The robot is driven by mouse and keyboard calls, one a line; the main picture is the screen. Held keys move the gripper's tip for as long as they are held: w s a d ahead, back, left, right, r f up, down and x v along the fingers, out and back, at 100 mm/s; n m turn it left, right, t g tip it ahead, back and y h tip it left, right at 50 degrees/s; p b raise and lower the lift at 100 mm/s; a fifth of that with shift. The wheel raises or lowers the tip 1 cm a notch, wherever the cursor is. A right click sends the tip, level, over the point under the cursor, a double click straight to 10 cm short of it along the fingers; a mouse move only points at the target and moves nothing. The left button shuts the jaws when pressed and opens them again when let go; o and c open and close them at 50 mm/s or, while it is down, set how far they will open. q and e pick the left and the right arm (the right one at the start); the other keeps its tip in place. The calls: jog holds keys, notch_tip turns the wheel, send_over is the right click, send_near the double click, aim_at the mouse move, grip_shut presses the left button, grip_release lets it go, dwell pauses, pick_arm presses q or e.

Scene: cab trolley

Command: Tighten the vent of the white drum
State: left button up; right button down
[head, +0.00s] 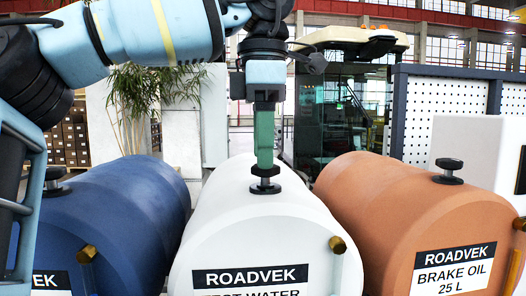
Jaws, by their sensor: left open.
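The white drum (255,225) lies on its side in the middle, with a "ROADVEK" label on its front end. Its black vent (265,187) stands on top, a round cap on a short stem. My left gripper (265,168) points straight down over this vent, its green fingers seen edge-on. The fingertips are at the vent's top; I cannot tell whether they touch it or straddle it. The left gripper is open. My right gripper is not in view.
A blue drum (115,215) lies to the left and an orange "BRAKE OIL" drum (415,210) to the right, each with its own black vent on top. A brass fitting (338,245) sticks out at the white drum's front right. A perforated panel (455,115) stands behind.

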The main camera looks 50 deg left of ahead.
pick_arm(q)
notch_tip(320, 180, up, 4)
jog(key=shift+s+d+r, duration=0.1)
jog(key=shift+r, duration=0.1)
jog(key=shift+r+p, duration=0.9)
jog(key=shift+p, duration=0.25)
jog(key=shift+r, duration=0.2)
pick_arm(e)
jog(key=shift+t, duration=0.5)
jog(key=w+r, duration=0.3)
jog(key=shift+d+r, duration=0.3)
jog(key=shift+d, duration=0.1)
pick_arm(q)
jog(key=shift+f, duration=0.1)
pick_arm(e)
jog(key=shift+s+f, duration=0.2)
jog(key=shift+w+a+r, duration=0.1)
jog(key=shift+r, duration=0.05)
